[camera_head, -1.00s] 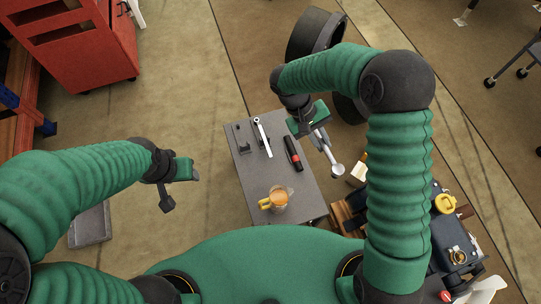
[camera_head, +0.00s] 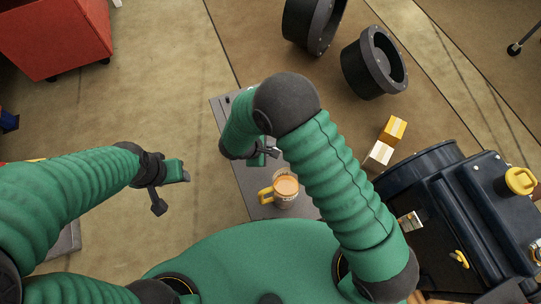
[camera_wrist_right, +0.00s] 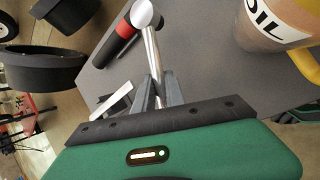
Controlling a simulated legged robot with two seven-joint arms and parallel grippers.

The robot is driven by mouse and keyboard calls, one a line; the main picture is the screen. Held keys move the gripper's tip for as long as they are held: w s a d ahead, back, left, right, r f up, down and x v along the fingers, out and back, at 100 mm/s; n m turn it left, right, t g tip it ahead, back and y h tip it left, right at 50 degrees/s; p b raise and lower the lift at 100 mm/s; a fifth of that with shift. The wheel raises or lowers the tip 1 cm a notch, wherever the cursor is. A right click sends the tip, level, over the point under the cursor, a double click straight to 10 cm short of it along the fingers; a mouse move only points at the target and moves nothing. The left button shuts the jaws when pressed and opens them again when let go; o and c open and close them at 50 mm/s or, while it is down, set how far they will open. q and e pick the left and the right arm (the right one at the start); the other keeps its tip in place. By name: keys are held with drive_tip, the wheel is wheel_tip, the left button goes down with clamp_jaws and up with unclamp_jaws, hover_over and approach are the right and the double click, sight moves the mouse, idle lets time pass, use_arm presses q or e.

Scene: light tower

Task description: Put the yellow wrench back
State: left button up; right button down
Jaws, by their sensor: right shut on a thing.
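My right gripper (camera_wrist_right: 157,92) is shut on a silver tool (camera_wrist_right: 151,50) with a long shaft and a rounded head, seen in the right wrist view. No yellow colour shows on this tool. The gripper is over the grey table (camera_head: 250,211), and my own arm mostly covers it in the head view. I cannot tell whether the tool touches the tabletop. My left gripper (camera_head: 185,171) hangs in free space left of the table; its jaw opening is unclear. No clearly yellow wrench shows in these views.
An orange mug (camera_head: 286,187) with a yellow handle stands on the table near my body. A black and red tool (camera_wrist_right: 118,40) lies beside the held tool. Black flanged cylinders (camera_head: 374,63) and a dark blue case (camera_head: 478,210) are at the right.

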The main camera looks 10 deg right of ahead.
sight(269, 160)
wheel_tip(269, 160, down, 5)
drive_tip(key=shift+r+b, duration=0.1)
drive_tip(key=shift+b, duration=0.75)
drive_tip(key=shift+r, duration=0.1)
drive_tip(key=c, duration=1.8)
unclamp_jaws()
drive_tip(key=shift+f, duration=0.2)
drive_tip(key=shift+c, duration=0.2)
drive_tip(key=shift+o, duration=0.8)
